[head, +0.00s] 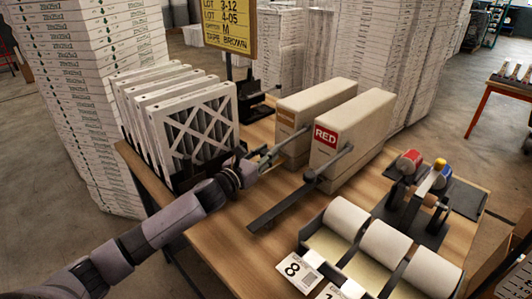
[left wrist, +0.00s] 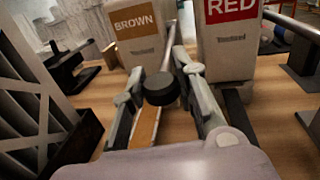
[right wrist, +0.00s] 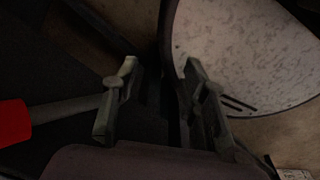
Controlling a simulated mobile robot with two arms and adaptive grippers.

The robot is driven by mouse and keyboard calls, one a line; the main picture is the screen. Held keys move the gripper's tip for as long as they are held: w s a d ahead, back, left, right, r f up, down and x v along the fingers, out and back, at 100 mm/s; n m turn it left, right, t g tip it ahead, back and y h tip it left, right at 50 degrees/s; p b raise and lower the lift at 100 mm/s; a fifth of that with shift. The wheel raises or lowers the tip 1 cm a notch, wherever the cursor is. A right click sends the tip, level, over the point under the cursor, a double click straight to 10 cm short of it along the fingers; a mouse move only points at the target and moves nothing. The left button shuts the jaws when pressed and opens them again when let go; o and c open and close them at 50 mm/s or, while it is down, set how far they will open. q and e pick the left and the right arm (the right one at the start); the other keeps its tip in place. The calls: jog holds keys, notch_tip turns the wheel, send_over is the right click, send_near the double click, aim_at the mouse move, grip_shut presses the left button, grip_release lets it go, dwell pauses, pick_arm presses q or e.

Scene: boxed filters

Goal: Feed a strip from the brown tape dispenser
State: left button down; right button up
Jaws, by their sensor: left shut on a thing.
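The brown tape dispenser (head: 309,101) is a beige box with a brown label, standing left of the red-labelled dispenser. In the left wrist view its BROWN label (left wrist: 136,23) faces me. A grey lever (left wrist: 171,48) runs along its right side to a black knob (left wrist: 161,89). My left gripper (head: 258,162) is shut on this knob, with a finger on each side. A narrow brown strip (left wrist: 145,127) shows below the knob, partly hidden by the fingers. My right gripper (right wrist: 160,72) is open and empty, seen only in the right wrist view.
The red dispenser (head: 357,115) has its own lever and a long dark chute. White filters (head: 195,130) stand in a dark rack on the left. White rolls (head: 385,246) lie at the front right, near a holder with red and blue parts (head: 408,163). A yellow sign (head: 230,26) reads TAPE BROWN.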

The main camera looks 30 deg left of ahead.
pick_arm(q)
jog(key=shift+f, duration=0.1)
dwell(0.3)
jog(key=f+b, duration=0.4)
jog(key=f, duration=0.1)
jog(key=w+f+b, duration=0.1)
jog(key=f+b, duration=0.1)
jog(key=shift+w+d+f, duration=0.1)
jog(key=shift+d+f, duration=0.1)
jog(key=shift+d, duration=0.05)
jog(key=shift+w+d+f+b, duration=0.1)
jog(key=shift+w+f+b, duration=0.2)
jog(key=shift+f, duration=0.2)
jog(key=shift+w+d+f+b, duration=0.1)
jog(key=shift+w+f+b, duration=0.1)
jog(key=shift+f+b, duration=0.25)
jog(key=c, duration=1.6)
grip_release()
jog(key=shift+o, duration=1.2)
jog(key=shift+w, duration=0.2)
jog(key=shift+o, duration=0.6)
jog(key=shift+r, duration=0.2)
